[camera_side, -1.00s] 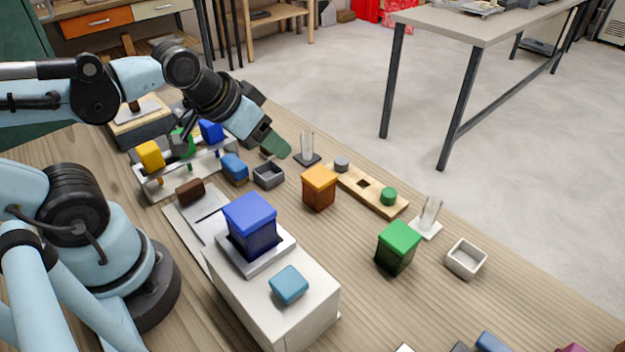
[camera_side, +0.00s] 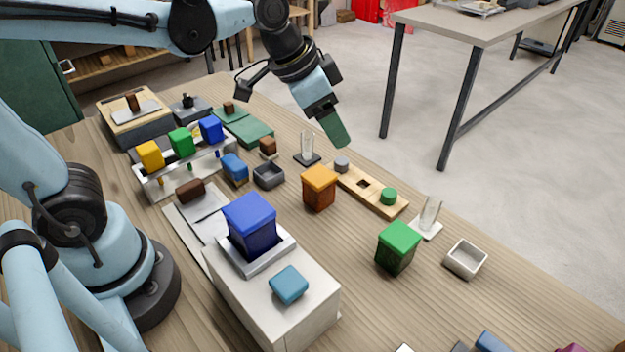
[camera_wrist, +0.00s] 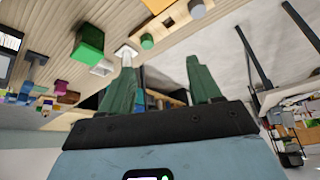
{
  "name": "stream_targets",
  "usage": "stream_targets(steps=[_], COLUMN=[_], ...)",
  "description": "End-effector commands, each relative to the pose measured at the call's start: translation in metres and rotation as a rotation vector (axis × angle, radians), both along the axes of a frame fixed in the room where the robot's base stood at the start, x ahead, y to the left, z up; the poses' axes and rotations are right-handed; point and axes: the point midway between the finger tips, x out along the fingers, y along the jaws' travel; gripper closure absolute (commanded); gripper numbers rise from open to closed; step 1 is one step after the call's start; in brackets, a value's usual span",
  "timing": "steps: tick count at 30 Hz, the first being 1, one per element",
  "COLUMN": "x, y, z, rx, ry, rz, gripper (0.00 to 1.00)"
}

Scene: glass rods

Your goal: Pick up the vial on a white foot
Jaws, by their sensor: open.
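The clear glass vial (camera_side: 431,210) stands upright on its white foot (camera_side: 427,231), right of the green-lidded box in the side view. In the wrist view the white foot (camera_wrist: 124,51) shows just beyond the tip of my left finger, which partly hides the vial. My gripper (camera_side: 335,130) is open and empty, with green fingers, high above the table's far edge. It is well to the left of the vial and apart from it. A similar clear vial (camera_side: 307,143) stands on a dark foot (camera_side: 307,159), left of my gripper.
The green box (camera_side: 397,248) and an open pale tray (camera_side: 466,259) flank the white foot. A wooden strip (camera_side: 378,197) with a green knob (camera_side: 388,196) lies left of it. An orange box (camera_side: 319,187) stands closer to my base. Open floor lies beyond the table edge.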

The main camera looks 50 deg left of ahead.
Motion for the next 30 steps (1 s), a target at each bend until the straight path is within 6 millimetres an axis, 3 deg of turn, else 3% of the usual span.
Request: stream_targets(steps=[9, 15, 23, 30], x=[0.06, 0.083, 0.092, 0.097], y=[-0.074, -0.115, -0.135, -0.148], z=[-0.012, -0.031, -0.047, -0.082], rx=[0.029, 0.032, 0.032, 0.032], ry=[0.067, 0.087, 0.094, 0.094], rz=[-0.395, -0.601, -0.705, -0.706], gripper=[0.37, 0.37, 0.37, 0.37])
